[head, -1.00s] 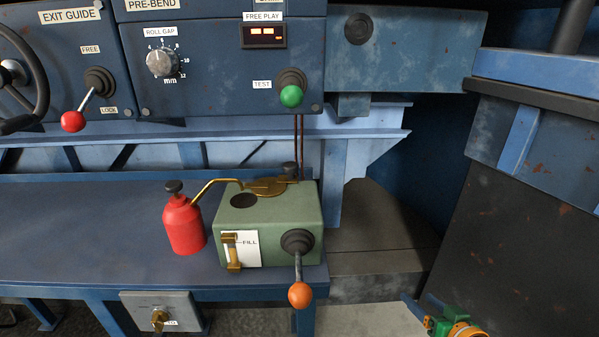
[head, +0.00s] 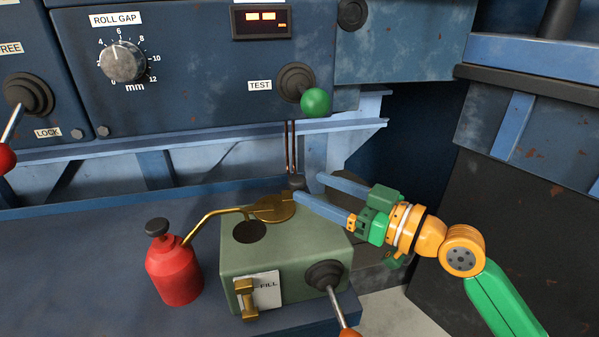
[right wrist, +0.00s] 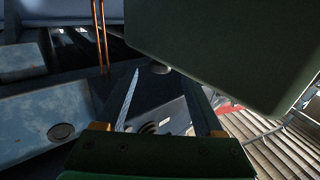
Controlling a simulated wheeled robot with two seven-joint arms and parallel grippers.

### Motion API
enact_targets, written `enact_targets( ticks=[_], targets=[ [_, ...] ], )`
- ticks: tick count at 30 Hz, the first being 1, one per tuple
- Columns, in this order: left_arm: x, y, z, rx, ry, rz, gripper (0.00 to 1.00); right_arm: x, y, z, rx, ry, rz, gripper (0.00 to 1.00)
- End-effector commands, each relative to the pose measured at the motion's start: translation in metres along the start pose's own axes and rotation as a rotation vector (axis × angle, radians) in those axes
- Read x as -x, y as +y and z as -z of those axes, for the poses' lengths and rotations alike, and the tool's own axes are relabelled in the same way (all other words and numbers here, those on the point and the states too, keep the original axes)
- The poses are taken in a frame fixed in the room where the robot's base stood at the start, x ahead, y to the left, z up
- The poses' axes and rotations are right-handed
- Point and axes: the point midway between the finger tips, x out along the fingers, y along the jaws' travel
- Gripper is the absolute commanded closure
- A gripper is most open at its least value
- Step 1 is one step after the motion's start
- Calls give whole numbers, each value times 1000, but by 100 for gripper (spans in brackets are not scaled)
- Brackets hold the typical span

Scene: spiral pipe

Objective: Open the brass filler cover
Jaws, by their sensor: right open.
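The brass filler cover (head: 273,208) is a flat brass disc on top of the green box (head: 285,262). It lies beside a dark round patch (head: 250,232) that looks like an opening. A dark knob (head: 297,183) stands at the cover's far right edge. My right gripper (head: 309,187) is open, its two blue fingers pointing left at the knob, close to it. In the right wrist view a dark knob (right wrist: 160,69) shows between the fingertips; contact cannot be told. My left gripper is not in view.
A red oil can (head: 174,270) stands left of the box, its brass spout reaching over the box top. A lever (head: 338,305) sticks out of the box front. Copper rods (head: 291,148) hang behind the knob. The bench (head: 90,260) is clear at left.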

Motion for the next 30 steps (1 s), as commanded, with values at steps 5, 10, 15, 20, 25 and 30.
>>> enact_targets(
  ticks=[5,10,15,20,25,30],
  targets=[
    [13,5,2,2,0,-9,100,-25,0,3,0,0,0,30],
    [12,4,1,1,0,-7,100,-29,0,0,2,0,-1,30],
    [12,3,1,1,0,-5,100,-29,0,0,1,0,-1,49],
    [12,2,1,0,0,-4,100,-29,0,0,1,-1,-1,92],
    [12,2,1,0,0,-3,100,-29,0,0,1,-1,-1,100],
    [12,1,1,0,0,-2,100,-29,0,0,1,-1,-1,100]
  ],
)
